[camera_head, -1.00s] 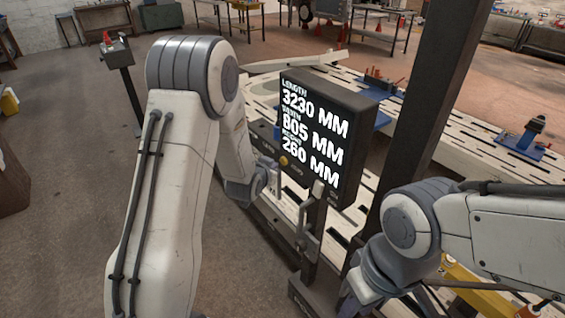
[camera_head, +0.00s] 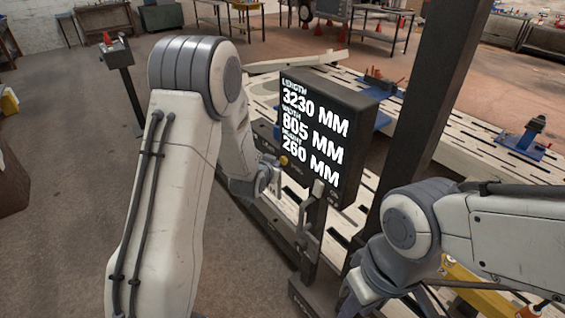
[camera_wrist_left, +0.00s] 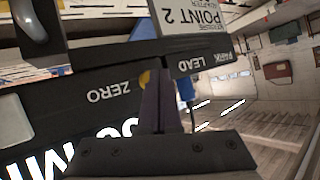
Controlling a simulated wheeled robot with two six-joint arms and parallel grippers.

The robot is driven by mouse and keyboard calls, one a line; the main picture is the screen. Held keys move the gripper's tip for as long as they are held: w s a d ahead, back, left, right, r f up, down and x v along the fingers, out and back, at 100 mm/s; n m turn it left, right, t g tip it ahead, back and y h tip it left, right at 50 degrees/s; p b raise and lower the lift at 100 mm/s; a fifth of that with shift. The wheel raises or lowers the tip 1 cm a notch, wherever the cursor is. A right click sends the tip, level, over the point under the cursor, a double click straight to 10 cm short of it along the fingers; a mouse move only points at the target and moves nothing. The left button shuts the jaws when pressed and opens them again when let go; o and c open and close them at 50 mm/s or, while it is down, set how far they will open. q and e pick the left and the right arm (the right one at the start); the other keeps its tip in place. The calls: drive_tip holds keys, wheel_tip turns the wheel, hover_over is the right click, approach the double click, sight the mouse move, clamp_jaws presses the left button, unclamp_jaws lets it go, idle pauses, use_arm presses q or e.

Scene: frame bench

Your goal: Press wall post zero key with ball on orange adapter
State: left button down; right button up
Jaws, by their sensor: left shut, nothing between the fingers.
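The dark display unit (camera_head: 352,104) stands on a post and reads length 3230 mm, width 805 mm and height 260 mm. Its key strip shows in the left wrist view with the ZERO key (camera_wrist_left: 108,92) and the LEAD key (camera_wrist_left: 190,64). A yellow-orange ball (camera_head: 283,160) shows at the strip; it also shows in the left wrist view (camera_wrist_left: 145,77), partly behind a finger. I cannot tell what bears it. My left gripper (camera_head: 275,177) is shut and empty, close to the strip; contact is unclear. My right gripper (camera_head: 352,298) is low, its fingers not clear.
A dark upright column (camera_head: 425,110) stands right of the display. The long slotted bench (camera_head: 455,125) runs behind it with blue fixtures (camera_head: 523,142). A grey lever handle (camera_head: 312,215) hangs below the display. Open floor (camera_head: 80,200) lies to the left.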

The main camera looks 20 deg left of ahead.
use_arm(q)
drive_tip(key=shift+w+d, duration=0.35)
drive_tip(key=shift+w, duration=0.05)
idle(0.8)
drive_tip(key=shift+a, duration=0.1)
drive_tip(key=shift+s+a+b, duration=0.35)
drive_tip(key=shift+s+a, duration=0.15)
drive_tip(key=shift+s, duration=0.25)
drive_tip(key=s+a, duration=0.1)
drive_tip(key=s, duration=0.1)
drive_tip(key=s+a+b, duration=0.1)
drive_tip(key=s+a, duration=0.1)
idle(0.5)
idle(0.5)
